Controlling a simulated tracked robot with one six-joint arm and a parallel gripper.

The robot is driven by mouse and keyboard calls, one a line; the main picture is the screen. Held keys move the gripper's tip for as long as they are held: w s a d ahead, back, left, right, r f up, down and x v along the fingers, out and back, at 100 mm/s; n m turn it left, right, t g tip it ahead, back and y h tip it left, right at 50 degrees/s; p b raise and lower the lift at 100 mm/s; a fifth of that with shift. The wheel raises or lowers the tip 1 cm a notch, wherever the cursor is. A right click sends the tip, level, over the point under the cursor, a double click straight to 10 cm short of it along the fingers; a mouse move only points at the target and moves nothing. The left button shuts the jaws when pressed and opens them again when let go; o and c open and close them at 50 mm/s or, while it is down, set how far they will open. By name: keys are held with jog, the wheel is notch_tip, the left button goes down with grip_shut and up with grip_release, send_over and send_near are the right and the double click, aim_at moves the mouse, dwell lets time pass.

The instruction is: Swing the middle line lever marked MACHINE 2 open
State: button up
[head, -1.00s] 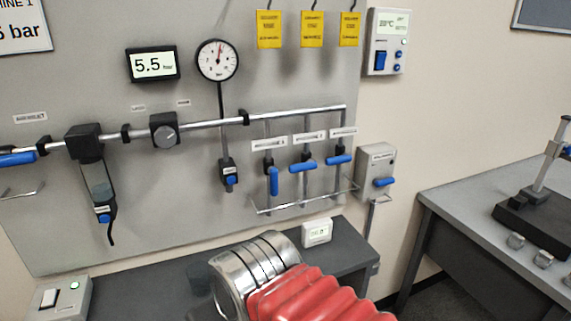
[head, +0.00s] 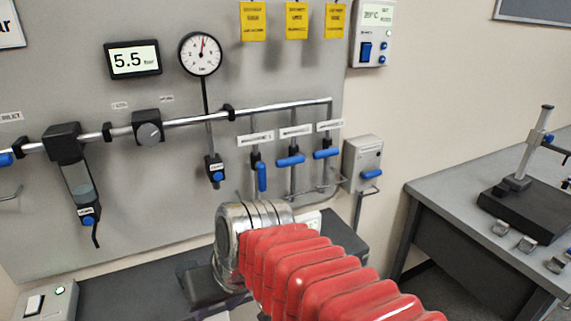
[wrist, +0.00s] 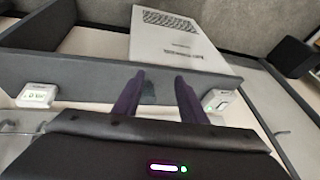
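Three blue line levers hang below a pipe on the wall panel in the head view. The middle lever (head: 290,160) lies crosswise, roughly horizontal, under a small white label too small to read. The left lever (head: 262,177) points down along its pipe. The right lever (head: 326,153) is also crosswise. My gripper (wrist: 157,92) shows in the wrist view with two purple fingers apart and nothing between them. It is over the desk, away from the levers. In the head view my red-sleeved arm largely hides it. No lever shows in the wrist view.
A thin rail (head: 310,190) runs just below the levers. A grey box with a blue handle (head: 363,165) is right of them. A gauge (head: 200,54) and a 5.5 display (head: 133,60) are on the panel.

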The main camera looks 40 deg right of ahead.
jog(key=w+d+r+m+t+y, duration=0.1)
jog(key=w+d+r+m+y, duration=0.15)
jog(key=w+d+m, duration=0.35)
jog(key=m+t+h, duration=0.2)
jog(key=m+t, duration=0.7)
jog(key=t, duration=0.1)
send_near(290, 164)
jog(key=v, duration=0.2)
jog(key=shift+s+d, duration=0.1)
jog(key=shift+s, duration=0.05)
jog(key=x, duration=1.4)
jog(key=shift+r, duration=0.1)
jog(key=shift+c, duration=0.2)
grip_shut()
